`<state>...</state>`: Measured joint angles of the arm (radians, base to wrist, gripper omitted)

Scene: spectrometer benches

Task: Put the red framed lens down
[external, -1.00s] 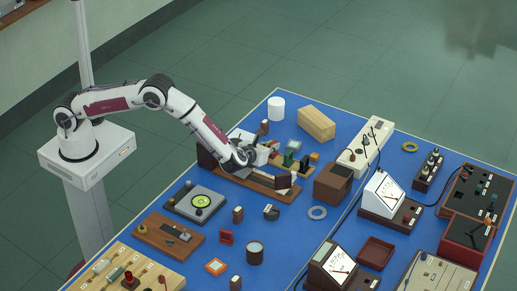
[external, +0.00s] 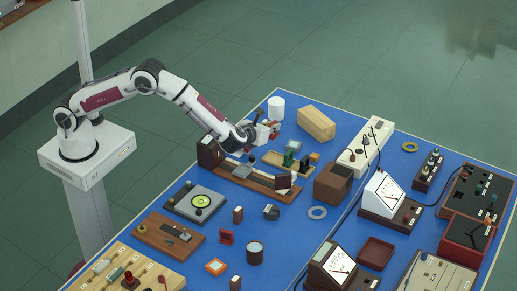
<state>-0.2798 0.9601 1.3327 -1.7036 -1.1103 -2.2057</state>
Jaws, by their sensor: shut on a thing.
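My gripper (external: 266,133) is above the back left part of the blue table. It is shut on a small red thing (external: 275,126), which looks like the red framed lens, held clear of the long wooden bench (external: 262,186). The lens face and the fingertip contact are too small to make out.
A tray with small green and orange framed pieces (external: 291,158) lies just right of my gripper. A white cylinder (external: 276,109) and a wooden block (external: 316,123) stand behind. Bare blue table (external: 292,212) shows in the middle.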

